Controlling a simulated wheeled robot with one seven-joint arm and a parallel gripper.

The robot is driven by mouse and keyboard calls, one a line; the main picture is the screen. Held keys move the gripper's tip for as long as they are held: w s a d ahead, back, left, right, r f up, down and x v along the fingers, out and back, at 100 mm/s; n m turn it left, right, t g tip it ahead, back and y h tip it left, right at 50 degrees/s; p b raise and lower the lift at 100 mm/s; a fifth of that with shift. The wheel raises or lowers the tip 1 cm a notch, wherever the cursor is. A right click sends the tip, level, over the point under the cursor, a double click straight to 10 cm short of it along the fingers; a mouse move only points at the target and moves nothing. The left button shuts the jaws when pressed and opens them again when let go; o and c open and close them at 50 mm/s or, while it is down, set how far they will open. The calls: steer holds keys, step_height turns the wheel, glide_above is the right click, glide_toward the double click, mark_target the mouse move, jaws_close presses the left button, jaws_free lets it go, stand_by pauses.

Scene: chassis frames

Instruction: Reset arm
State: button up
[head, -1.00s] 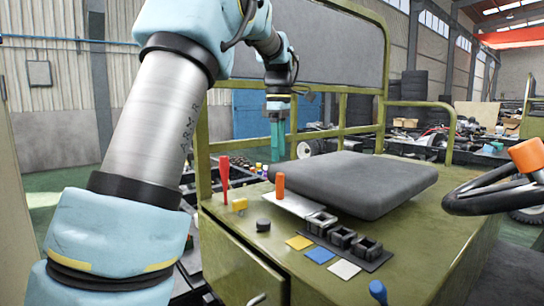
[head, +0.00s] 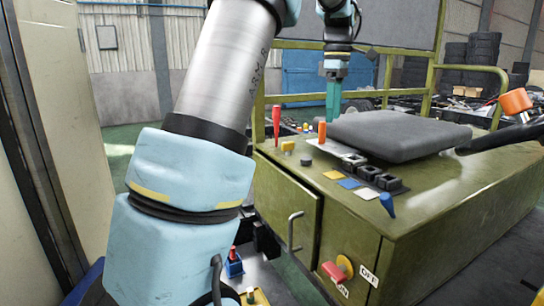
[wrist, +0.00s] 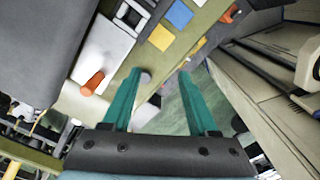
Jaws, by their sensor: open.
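My gripper (head: 333,100) hangs from my blue and silver arm, fingers down, behind the left part of the green cabinet top (head: 300,172) in the head view. In the wrist view its two teal fingers (wrist: 160,85) are apart with nothing between them. Below them the wrist view shows the edge of the cabinet top and the floor. An orange peg (head: 322,132) stands upright on a light plate near the gripper; it also shows in the wrist view (wrist: 92,84).
A dark cushion (head: 395,135) covers the cabinet's back. In front lie black square sockets (head: 368,172), a yellow tile (head: 334,175), and a blue handle (head: 387,203). A red lever (head: 276,122) stands left. Green rails (head: 380,75) rise behind. A red switch (head: 338,270) is on the front.

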steer(key=s+a+f+m+t, duration=0.1)
steer(key=s+a+f+m, duration=0.35)
steer(key=a+f, duration=0.4)
steer(key=s+a+f+m, duration=0.45)
steer(key=a+f, duration=0.25)
steer(key=a, duration=0.2)
steer(key=s+a+f+m, duration=0.4)
steer(key=s+a+f, duration=0.1)
steer(key=s, duration=0.4)
steer(key=shift+f+t, duration=0.3)
steer(key=shift+f, duration=0.25)
steer(key=shift+c, duration=0.2)
